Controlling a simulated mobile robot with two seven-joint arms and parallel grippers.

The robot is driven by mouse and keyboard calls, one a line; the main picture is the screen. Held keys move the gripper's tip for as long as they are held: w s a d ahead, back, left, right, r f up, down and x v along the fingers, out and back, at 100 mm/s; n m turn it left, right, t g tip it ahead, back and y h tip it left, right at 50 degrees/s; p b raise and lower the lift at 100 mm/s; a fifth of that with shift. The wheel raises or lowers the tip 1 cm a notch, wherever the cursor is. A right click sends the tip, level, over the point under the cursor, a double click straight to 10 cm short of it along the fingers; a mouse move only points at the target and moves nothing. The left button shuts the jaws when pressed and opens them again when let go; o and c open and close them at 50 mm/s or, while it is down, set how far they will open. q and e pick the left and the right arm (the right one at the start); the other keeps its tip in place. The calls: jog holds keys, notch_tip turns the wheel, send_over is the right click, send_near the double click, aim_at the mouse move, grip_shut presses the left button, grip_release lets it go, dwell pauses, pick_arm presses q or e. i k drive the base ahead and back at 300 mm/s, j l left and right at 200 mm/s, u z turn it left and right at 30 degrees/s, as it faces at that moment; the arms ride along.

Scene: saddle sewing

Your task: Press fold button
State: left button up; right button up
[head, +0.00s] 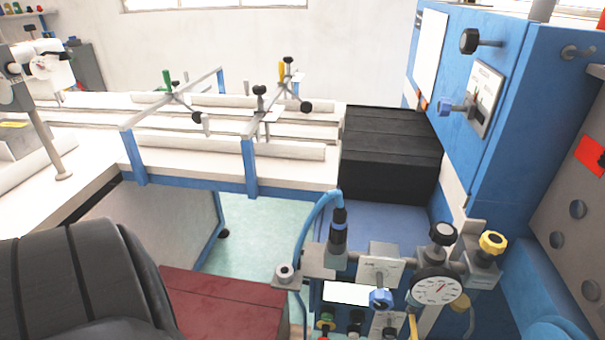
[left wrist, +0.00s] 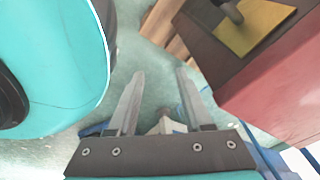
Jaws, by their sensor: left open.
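A control panel stands at the lower right of the head view. It has a green-topped button (head: 325,320) and a black knob or button (head: 356,318) near the bottom edge. A blue knob (head: 380,299) and a round pressure gauge (head: 437,287) sit above and to the right. I cannot tell which control is the fold button. My left gripper (left wrist: 160,76) shows only in the left wrist view. Its two fingers are apart with nothing between them, over the pale green floor. My right gripper is in neither view.
A blue machine cabinet (head: 530,120) rises at the right. A long white worktable (head: 280,176) with blue clamp frames crosses the back. A black block (head: 390,150) stands at its end. A dark red box (head: 225,305) and a black padded form (head: 80,280) fill the lower left.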

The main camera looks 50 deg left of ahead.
aim_at(326, 318)
jog(key=u, duration=1.3)
